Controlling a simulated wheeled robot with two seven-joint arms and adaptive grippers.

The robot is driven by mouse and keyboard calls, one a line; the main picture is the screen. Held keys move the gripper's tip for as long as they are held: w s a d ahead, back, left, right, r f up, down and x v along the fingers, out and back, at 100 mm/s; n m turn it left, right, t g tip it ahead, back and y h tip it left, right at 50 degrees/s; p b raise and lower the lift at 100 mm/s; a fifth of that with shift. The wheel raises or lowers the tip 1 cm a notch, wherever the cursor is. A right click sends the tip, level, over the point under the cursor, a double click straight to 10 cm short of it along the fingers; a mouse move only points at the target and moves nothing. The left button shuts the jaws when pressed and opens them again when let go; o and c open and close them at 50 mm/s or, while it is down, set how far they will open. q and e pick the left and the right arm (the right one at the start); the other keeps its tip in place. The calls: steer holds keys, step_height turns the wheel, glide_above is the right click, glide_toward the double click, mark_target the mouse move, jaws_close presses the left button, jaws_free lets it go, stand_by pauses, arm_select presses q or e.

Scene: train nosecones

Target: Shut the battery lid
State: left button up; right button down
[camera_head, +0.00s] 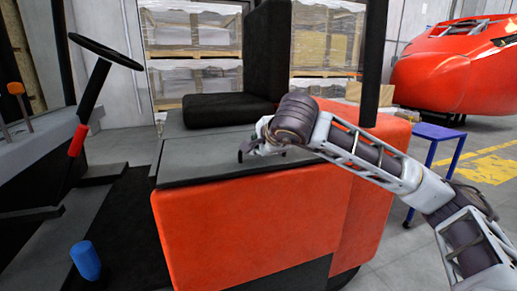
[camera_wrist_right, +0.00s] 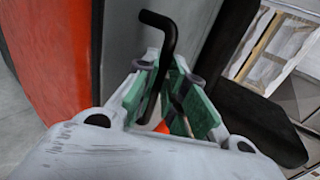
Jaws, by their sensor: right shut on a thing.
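The battery lid (camera_head: 185,150) is the grey panel with a dark edge on top of the orange vehicle body (camera_head: 240,225), under the black seat. It looks about level with the body top; I cannot tell whether a small gap remains under it. A black bent handle (camera_head: 240,155) stands on the lid, and it also shows in the right wrist view (camera_wrist_right: 160,22). My right gripper (camera_head: 252,147) is at this handle. In the right wrist view its green-padded fingers (camera_wrist_right: 168,95) are shut around the handle rod. My left gripper is not in view.
The black seat (camera_head: 228,108) stands just behind my right gripper. A steering wheel (camera_head: 106,51) and a blue cylinder (camera_head: 86,260) are at the left. A blue table (camera_head: 438,132) and a red train nosecone (camera_head: 440,75) stand at the right. Wrapped pallets (camera_head: 195,70) are behind.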

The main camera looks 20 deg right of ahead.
steer(key=shift+s+a+f+g, duration=0.15)
steer(key=shift+f, duration=0.4)
steer(key=shift+s+a+f+g, duration=0.1)
steer(key=shift+f+g, duration=0.05)
steer(key=shift+f, duration=0.4)
steer(key=c, duration=1.5)
jaws_free()
steer(key=shift+s+d+r, duration=0.1)
steer(key=shift+s+d, duration=0.05)
steer(key=shift+s, duration=0.05)
steer(key=shift+w, duration=0.1)
steer(key=shift+r, duration=0.1)
steer(key=shift+s+r, duration=0.35)
steer(key=v, duration=1.1)
steer(key=shift+s, duration=0.1)
